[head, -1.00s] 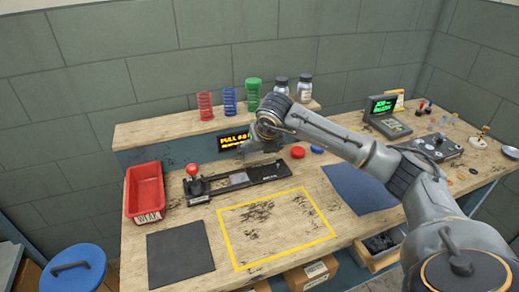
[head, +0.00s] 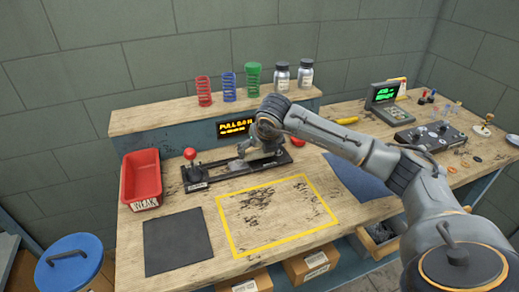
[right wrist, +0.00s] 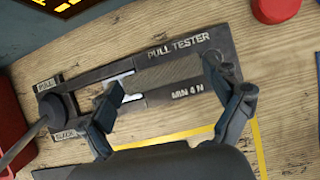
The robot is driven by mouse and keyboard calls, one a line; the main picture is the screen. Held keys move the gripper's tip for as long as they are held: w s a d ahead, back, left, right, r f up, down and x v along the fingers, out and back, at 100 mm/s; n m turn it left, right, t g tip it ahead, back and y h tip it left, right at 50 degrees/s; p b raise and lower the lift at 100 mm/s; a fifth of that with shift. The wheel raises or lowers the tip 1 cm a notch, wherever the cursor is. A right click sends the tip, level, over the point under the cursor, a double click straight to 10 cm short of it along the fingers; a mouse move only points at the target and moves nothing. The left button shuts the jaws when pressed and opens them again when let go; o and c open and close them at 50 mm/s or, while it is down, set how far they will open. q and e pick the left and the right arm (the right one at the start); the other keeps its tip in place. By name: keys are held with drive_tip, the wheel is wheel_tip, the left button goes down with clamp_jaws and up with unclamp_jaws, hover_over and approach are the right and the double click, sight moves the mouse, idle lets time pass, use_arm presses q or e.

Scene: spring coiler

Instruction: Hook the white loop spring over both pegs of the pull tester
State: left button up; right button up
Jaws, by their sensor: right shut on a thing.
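The pull tester (head: 225,173) is a long dark plate on the bench, with a red-knobbed lever (head: 190,154) at its left end. My right gripper (head: 258,156) is low over the tester's right half. In the right wrist view its two fingers (right wrist: 165,78) are at either end of a pale grey, ribbed body, the loop spring (right wrist: 168,74), which lies along the tester plate (right wrist: 195,44). A white bit shows by the left fingertip; I cannot tell whether it is a spring loop. The pegs cannot be made out, so whether the loops are around them is unclear. My left gripper is not in view.
A red bin (head: 141,180) stands left of the tester. A black mat (head: 177,242) and a yellow-outlined area (head: 262,208) lie in front, clear of objects. A lit display (head: 237,127) stands behind. Coloured springs and jars line the shelf (head: 150,122).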

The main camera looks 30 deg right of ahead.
drive_tip(key=shift+f, duration=0.15)
drive_tip(key=o, duration=0.9)
drive_tip(key=v, duration=1.2)
